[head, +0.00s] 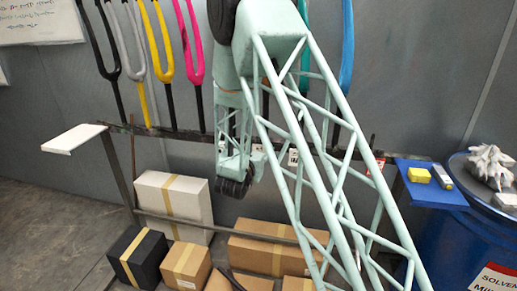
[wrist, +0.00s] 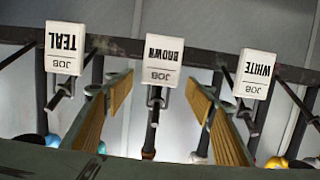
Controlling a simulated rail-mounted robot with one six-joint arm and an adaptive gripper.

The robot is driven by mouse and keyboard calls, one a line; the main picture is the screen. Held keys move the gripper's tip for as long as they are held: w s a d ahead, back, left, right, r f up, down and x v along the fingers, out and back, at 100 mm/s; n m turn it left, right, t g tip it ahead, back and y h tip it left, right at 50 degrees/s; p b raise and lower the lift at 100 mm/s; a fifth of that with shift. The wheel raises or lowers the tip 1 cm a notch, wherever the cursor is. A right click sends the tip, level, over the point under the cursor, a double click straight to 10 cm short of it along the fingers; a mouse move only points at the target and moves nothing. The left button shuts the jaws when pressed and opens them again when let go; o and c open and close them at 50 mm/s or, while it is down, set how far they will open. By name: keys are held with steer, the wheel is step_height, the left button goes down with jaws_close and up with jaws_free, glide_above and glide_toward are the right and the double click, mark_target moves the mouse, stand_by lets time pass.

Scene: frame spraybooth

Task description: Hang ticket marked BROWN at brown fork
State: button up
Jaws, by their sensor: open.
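The ticket marked BROWN (wrist: 162,60) is a white card, its lettering upside down in the wrist view. It is at a metal hook or clip on the dark rail (wrist: 200,60). My gripper (wrist: 158,92) is open, with one finger on each side of the line to this ticket. No finger visibly touches the card, and the distance to it is unclear. Tickets marked TEAL (wrist: 65,48) and WHITE (wrist: 254,74) are on either side. In the head view my gripper (head: 234,182) is low by the rack rail, fingertips unclear. I cannot pick out a brown fork; my arm covers part of the row.
Forks hang in a row, including black (head: 104,55), yellow (head: 160,45), pink (head: 189,45) and blue (head: 347,50). Boxes (head: 174,205) stand below the rail. A blue shelf (head: 430,192) with a yellow block (head: 418,174) and a drum (head: 440,245) are at right.

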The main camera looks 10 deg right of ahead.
steer(key=v, duration=1)
steer(key=shift+s+a, duration=0.2)
steer(key=shift+s, duration=0.1)
steer(key=shift+r, duration=0.2)
steer(key=s+a+r+n+g+y, duration=0.1)
steer(key=s+a+r+g+y, duration=0.25)
steer(key=s+r+y, duration=0.55)
steer(key=s+r+n+g+h, duration=0.1)
steer(key=s+r+n+g, duration=0.1)
steer(key=s+r, duration=0.8)
steer(key=s+d+n+g, duration=0.1)
steer(key=s+d, duration=0.3)
steer(key=s, duration=1.4)
steer(key=s+d+n+g+h, duration=0.1)
steer(key=s+d+g, duration=0.2)
steer(key=s, duration=1.6)
steer(key=shift+s+d+r+g, duration=0.25)
steer(key=shift+s+d+g, duration=0.1)
steer(key=shift+d, duration=0.25)
